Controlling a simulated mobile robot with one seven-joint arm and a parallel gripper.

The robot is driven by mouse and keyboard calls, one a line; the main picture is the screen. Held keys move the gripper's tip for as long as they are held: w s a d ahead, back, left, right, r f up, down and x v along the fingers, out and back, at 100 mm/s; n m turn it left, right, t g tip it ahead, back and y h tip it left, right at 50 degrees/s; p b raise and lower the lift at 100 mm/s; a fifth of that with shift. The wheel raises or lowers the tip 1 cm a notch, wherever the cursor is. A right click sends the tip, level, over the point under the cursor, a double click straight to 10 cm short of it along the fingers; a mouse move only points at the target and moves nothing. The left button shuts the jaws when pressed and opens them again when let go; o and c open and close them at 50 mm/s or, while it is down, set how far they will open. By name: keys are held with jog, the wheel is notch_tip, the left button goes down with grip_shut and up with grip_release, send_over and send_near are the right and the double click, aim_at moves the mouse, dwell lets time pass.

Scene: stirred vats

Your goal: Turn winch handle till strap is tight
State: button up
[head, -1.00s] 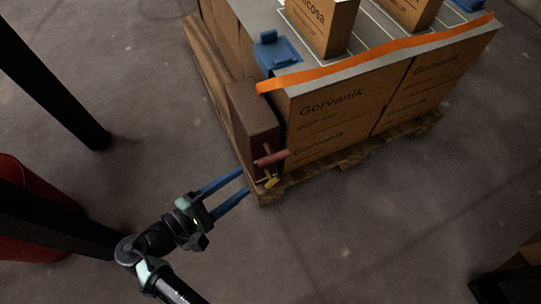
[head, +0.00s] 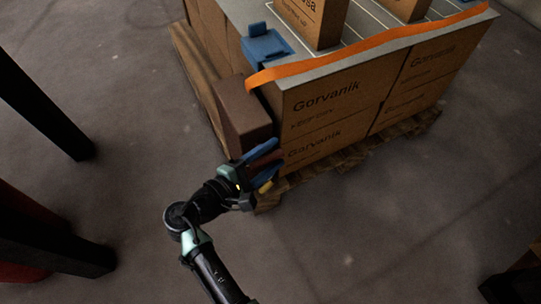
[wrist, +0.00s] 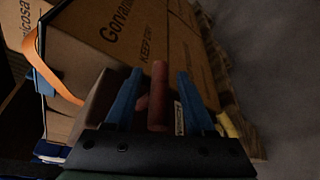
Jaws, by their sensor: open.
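The brown winch body (head: 243,122) stands at the near corner of the loaded pallet. Its red handle grip (wrist: 158,95) stands between my gripper's two blue fingers in the wrist view, with gaps visible on both sides. My gripper (head: 276,159) is open around the grip, just in front of the winch; the fingers mostly hide the grip in the head view. A yellow part (head: 266,186) shows just below the fingers, and in the wrist view (wrist: 228,125) right of them. The orange strap (head: 370,46) runs along the top edge of the cartons; its near end hangs over beside the winch.
Printed cartons (head: 330,105) stand on a wooden pallet (head: 350,157) close beyond my gripper. A blue bracket (head: 265,44) sits on top of the load. Dark posts (head: 40,90) stand at left.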

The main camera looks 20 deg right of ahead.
grip_shut()
